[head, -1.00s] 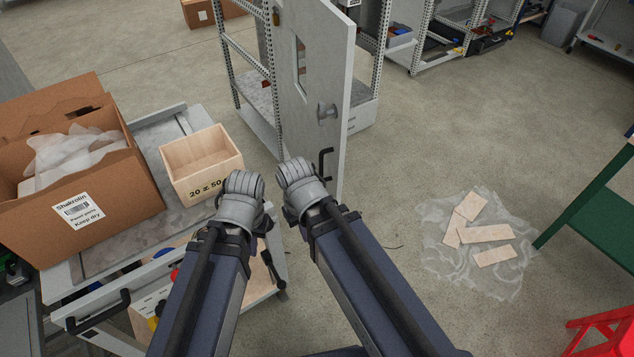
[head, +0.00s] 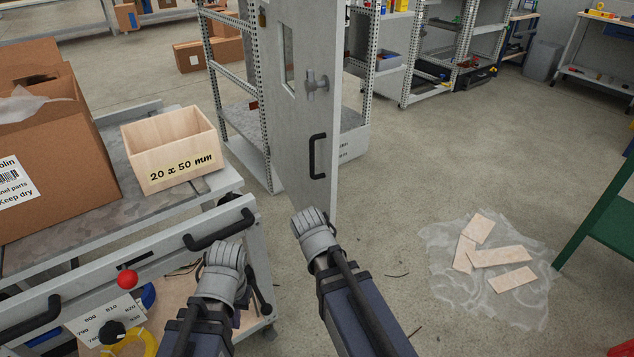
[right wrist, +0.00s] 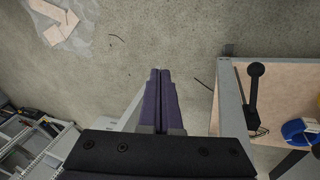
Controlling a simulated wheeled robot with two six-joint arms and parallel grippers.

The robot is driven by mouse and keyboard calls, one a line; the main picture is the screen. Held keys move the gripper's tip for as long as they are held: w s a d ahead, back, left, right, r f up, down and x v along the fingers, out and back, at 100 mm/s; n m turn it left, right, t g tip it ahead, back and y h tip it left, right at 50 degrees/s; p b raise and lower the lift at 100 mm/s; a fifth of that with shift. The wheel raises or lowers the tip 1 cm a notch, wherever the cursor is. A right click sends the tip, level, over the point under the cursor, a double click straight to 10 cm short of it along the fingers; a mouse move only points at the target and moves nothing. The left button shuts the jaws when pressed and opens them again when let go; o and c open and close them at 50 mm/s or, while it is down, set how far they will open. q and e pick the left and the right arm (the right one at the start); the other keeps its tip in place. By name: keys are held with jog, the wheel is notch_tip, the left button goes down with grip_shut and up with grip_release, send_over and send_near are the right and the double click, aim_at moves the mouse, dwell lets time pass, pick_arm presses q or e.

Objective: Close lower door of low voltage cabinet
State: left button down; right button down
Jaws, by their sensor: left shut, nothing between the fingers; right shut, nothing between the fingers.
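A tall grey door (head: 298,120) stands open near the middle of the head view, seen at a slant. It has a narrow window, a round metal latch and a black pull handle (head: 317,156). My left gripper (head: 240,316) is low in the head view beside the cart, mostly hidden by its own wrist, and it is shut and empty. My right arm's wrist is just below the door's lower part; its gripper is hidden there. The right wrist view shows my right gripper (right wrist: 160,100) with its purple fingers together, empty, above bare floor.
A cart (head: 75,255) at left carries a cardboard box (head: 50,160) and a wooden crate (head: 172,150). A metal rack (head: 232,90) stands behind the door. Several wooden pieces (head: 492,257) lie on plastic film at right. Open floor lies between door and film.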

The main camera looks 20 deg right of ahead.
jog(key=w+d+n+t+h+b, duration=0.1)
jog(key=w+d+t+h, duration=0.1)
jog(key=w+d+h, duration=0.15)
jog(key=n+t+h, duration=0.5)
jog(key=n+t, duration=0.3)
jog(key=t, duration=0.2)
send_near(323, 151)
jog(key=x, duration=0.5)
jog(key=shift+w+d, duration=0.2)
jog(key=shift+d, duration=0.05)
